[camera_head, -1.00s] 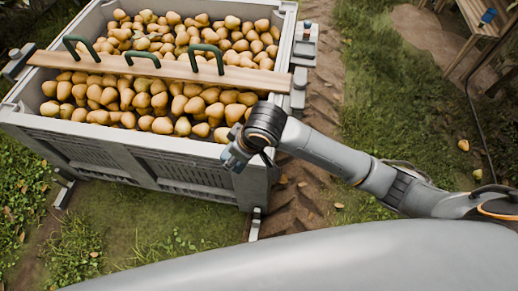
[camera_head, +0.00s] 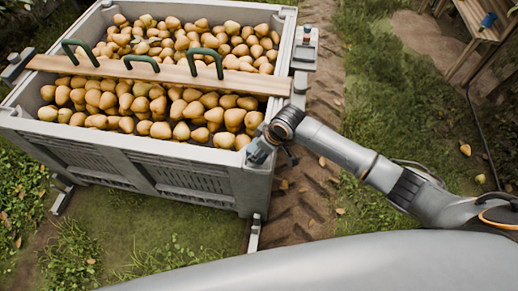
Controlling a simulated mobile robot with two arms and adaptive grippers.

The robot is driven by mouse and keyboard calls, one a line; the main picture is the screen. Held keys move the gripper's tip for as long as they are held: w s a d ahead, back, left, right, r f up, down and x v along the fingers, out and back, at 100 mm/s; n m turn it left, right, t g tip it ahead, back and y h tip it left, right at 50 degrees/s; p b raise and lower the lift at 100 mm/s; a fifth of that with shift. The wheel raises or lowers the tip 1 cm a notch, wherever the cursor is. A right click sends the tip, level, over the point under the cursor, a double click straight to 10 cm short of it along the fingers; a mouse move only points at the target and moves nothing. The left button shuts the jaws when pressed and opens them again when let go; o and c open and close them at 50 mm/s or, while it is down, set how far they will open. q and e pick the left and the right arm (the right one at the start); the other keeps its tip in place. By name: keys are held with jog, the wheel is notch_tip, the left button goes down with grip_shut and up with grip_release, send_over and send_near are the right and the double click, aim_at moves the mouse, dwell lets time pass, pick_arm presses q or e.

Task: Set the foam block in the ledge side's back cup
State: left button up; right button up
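My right gripper (camera_head: 266,152) hangs over the near right corner of the pear bin (camera_head: 110,134), its fingers pointing down. The fingers are small and partly hidden by the wrist, so I cannot tell whether they are open or hold anything. A grey ledge (camera_head: 303,62) runs along the bin's right side, with a small pale, dark-topped piece (camera_head: 306,36) at its back end. I cannot make out separate cups there. No foam block can be clearly recognised. My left gripper is not in view.
Pears (camera_head: 180,108) fill the bin. A wooden plank (camera_head: 170,73) with three green handles lies across it. A wooden table (camera_head: 475,18) with a blue object (camera_head: 488,20) stands at the back right. Grass and a dirt track lie between.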

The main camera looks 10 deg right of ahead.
jog(key=shift+f, duration=0.2)
jog(key=shift+f, duration=0.25)
jog(key=o, duration=1)
jog(key=shift+o, duration=0.2)
jog(key=shift+r, duration=0.1)
jog(key=shift+r, duration=0.35)
jog(key=p+v, duration=0.1)
jog(key=v, duration=1.1)
jog(key=shift+p, duration=0.35)
